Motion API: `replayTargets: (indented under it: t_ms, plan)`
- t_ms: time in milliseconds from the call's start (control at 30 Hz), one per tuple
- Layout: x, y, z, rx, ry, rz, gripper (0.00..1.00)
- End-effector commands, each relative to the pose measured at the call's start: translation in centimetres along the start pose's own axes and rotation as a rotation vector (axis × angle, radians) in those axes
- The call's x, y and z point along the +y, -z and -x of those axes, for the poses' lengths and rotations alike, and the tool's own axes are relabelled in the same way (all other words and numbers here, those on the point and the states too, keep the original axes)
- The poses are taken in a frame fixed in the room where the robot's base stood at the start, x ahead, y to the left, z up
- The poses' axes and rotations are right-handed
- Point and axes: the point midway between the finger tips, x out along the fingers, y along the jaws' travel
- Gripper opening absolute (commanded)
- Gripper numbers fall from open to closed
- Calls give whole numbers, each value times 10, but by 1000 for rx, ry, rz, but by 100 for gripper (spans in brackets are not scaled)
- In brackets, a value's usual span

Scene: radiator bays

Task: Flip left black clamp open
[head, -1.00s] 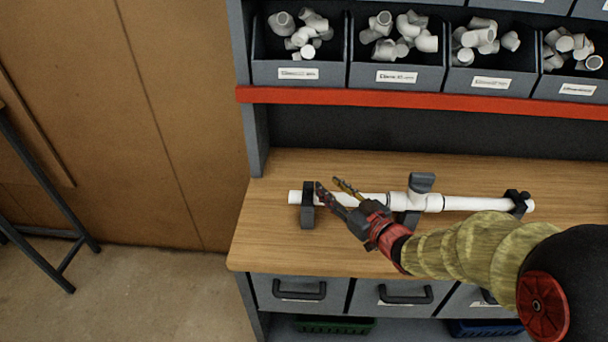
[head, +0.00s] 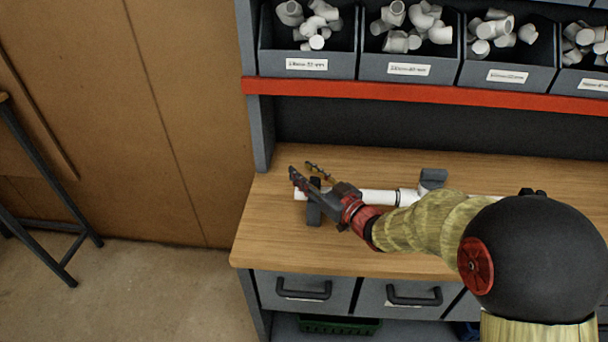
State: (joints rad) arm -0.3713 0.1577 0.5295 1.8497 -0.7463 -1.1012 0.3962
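The left black clamp (head: 314,213) stands on the wooden workbench at the left end of a white pipe (head: 378,197). The clamp is partly hidden behind my gripper, and I cannot tell whether its top is open or closed. My gripper (head: 304,172) is over the clamp's top, pointing to the upper left. Its two fingers are spread apart with nothing visible between them. A grey block or handle (head: 433,178) shows at the pipe's tee. My arm covers most of the pipe's right part and nearly all of the right clamp.
The wooden bench top (head: 275,235) is clear to the left and in front of the clamp. Grey bins (head: 307,66) of white pipe fittings stand above a red shelf edge (head: 400,94) at the back. Drawers (head: 303,292) with black handles are below the bench front.

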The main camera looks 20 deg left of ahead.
Motion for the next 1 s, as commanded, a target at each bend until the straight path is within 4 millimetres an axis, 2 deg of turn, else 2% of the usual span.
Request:
replayTargets:
  t_ms: [300,900,1000]
  plan:
    - [0,1,-4,0,-1,0,33]
    - [0,1,-4,0,-1,0,0]
    - [0,1,-4,0,-1,0,0]
